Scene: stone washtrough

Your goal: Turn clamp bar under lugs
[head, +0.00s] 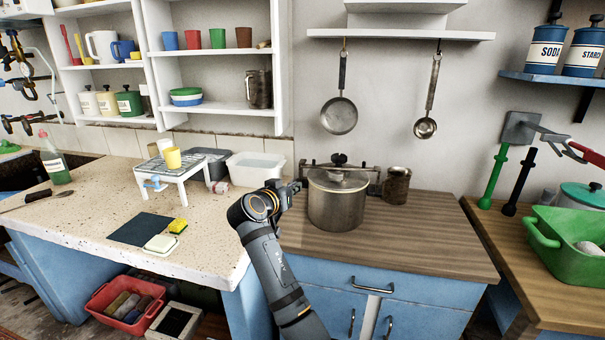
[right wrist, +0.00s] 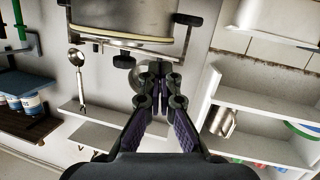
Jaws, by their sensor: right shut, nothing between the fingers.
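A metal pot (head: 336,205) stands on the wooden worktop, with a lid and a black knob (head: 339,159) on top. A dark clamp bar (head: 318,166) runs across above the lid; in the right wrist view the bar (right wrist: 105,39) spans the pot's edge, with the knob (right wrist: 124,61) beyond it. My right gripper (head: 298,187) is at the pot's left side, near that end of the bar. In the right wrist view its fingers (right wrist: 161,78) are together and empty, apart from the bar. Whether the bar ends sit under lugs is unclear. My left gripper is out of view.
A dark mug (head: 397,186) stands right of the pot. A pan (head: 339,115) and ladle (head: 426,127) hang above. A white tub (head: 255,168) and wire rack (head: 182,163) are at left. The worktop (head: 420,235) in front and right is clear.

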